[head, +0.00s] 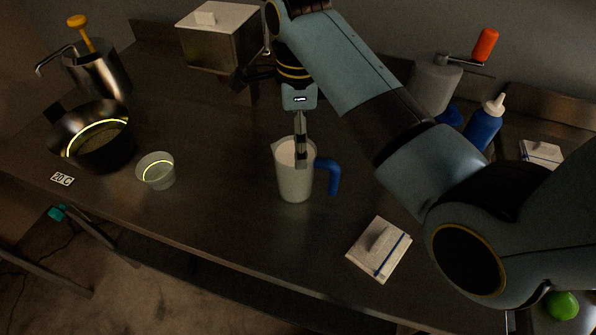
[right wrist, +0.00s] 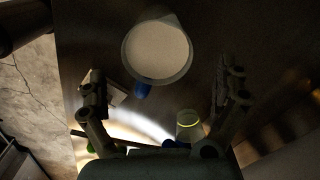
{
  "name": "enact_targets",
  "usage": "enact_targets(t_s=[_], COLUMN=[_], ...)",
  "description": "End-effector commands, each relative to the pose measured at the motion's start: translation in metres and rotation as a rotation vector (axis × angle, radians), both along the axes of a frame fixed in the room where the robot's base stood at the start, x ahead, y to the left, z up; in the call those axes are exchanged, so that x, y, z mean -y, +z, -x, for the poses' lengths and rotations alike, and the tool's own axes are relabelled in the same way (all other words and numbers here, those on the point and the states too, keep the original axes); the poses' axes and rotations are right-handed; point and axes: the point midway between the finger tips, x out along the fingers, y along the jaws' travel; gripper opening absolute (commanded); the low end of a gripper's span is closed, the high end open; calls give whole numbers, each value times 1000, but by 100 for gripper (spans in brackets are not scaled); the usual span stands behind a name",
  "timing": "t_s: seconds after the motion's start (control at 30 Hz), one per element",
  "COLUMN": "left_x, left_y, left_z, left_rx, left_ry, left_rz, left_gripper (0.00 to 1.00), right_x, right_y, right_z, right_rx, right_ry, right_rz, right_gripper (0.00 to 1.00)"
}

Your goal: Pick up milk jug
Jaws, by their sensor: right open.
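The milk jug (head: 295,183) stands upright on the dark metal counter, a pale translucent jug with a blue handle (head: 334,176) on its right side. My right gripper (head: 301,150) comes down from above and overlaps the jug's rim in the head view. In the right wrist view the jug (right wrist: 157,50) shows from above, full of white milk. My right gripper's fingers (right wrist: 160,84) are spread wide and empty there, with the jug just ahead of them. Whether a finger touches the jug I cannot tell. My left gripper is not in view.
A small clear cup (head: 156,172) and a dark pan (head: 97,143) stand to the left. A folded cloth (head: 379,250) lies front right. A metal box (head: 220,40), a steel pitcher (head: 96,72) and a blue bottle (head: 484,124) stand farther back. The counter in front of the jug is clear.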

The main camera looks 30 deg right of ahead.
Motion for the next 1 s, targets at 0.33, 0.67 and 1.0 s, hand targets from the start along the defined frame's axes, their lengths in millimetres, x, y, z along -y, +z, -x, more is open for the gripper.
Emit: enact_targets(t_s=[0.33, 0.67, 1.0], left_x=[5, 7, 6], left_y=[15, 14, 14], left_z=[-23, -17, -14], left_rx=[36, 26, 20], left_ry=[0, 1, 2], left_rz=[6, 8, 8], left_gripper=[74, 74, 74], right_x=[-2, -2, -2], right_y=[-46, -48, -48], right_z=[2, 2, 2], right_rx=[-2, -1, -1], right_ry=[1, 0, 0], right_rz=[0, 0, 0], right_gripper=[100, 88, 44])
